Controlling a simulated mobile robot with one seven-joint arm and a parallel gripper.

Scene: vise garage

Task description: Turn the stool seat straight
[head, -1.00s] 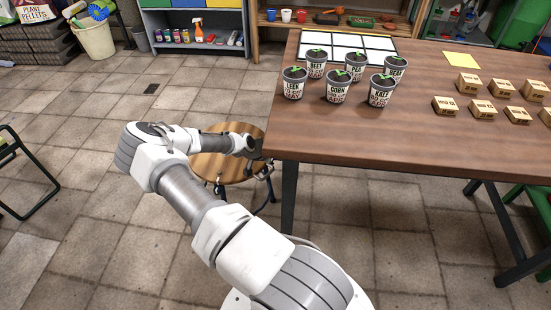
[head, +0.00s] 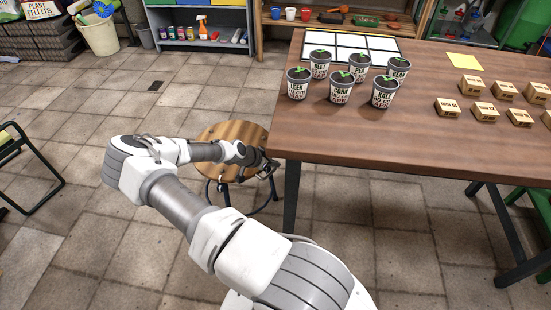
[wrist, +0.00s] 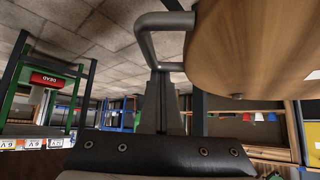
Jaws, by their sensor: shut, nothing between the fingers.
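The stool has a round wooden seat (head: 236,131) and stands on the floor at the left end of the table, partly hidden by my arm in the head view. In the wrist view the seat (wrist: 255,45) fills the upper right, with a bent grey metal tube (wrist: 146,42) beside its edge. My gripper (wrist: 160,76) is shut and empty, its fingertips close to the tube; I cannot tell whether they touch it. In the head view my gripper (head: 270,166) is small and dark at the seat's right side, near the table corner.
The wooden table (head: 400,140) stands just right of the stool, bearing several seedling pots (head: 341,88) and small boxes (head: 484,112). A dark-framed item (head: 40,180) is at the left edge.

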